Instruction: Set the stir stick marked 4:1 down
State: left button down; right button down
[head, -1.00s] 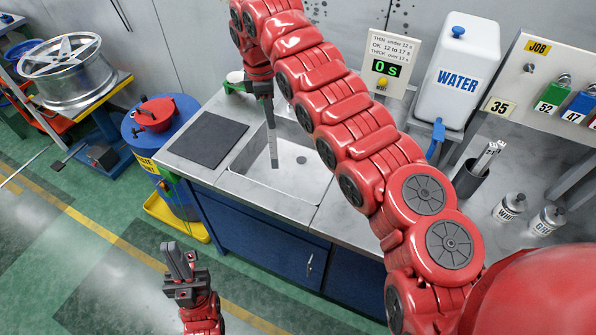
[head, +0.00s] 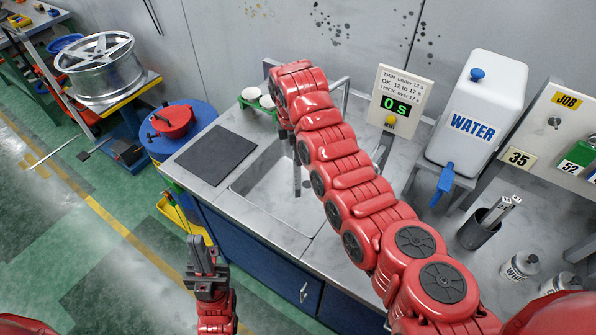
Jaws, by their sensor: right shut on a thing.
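My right gripper (head: 296,147) is over the sink (head: 262,192), largely hidden behind my own red arm. It is shut on a thin grey stir stick (head: 297,182), which hangs upright over the basin. Only a short length of the stick shows, and no marking on it can be read. My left gripper (head: 203,256) is low in front of the bench, with its dark fingers pointing up and close together. Nothing shows between them, and I cannot tell whether a gap remains.
A dark mat (head: 216,154) lies left of the sink. White cups in a green holder (head: 256,101) stand behind it. A dark cup of sticks (head: 480,229), a water tank (head: 478,105), a timer (head: 398,100) and bottles (head: 520,265) stand to the right.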

aim_at(297, 176)
notch_tip(297, 176, down, 8)
jog(key=p, duration=0.1)
jog(key=shift+f+p, duration=0.15)
jog(key=shift+p, duration=0.2)
jog(key=c, duration=0.8)
grip_release()
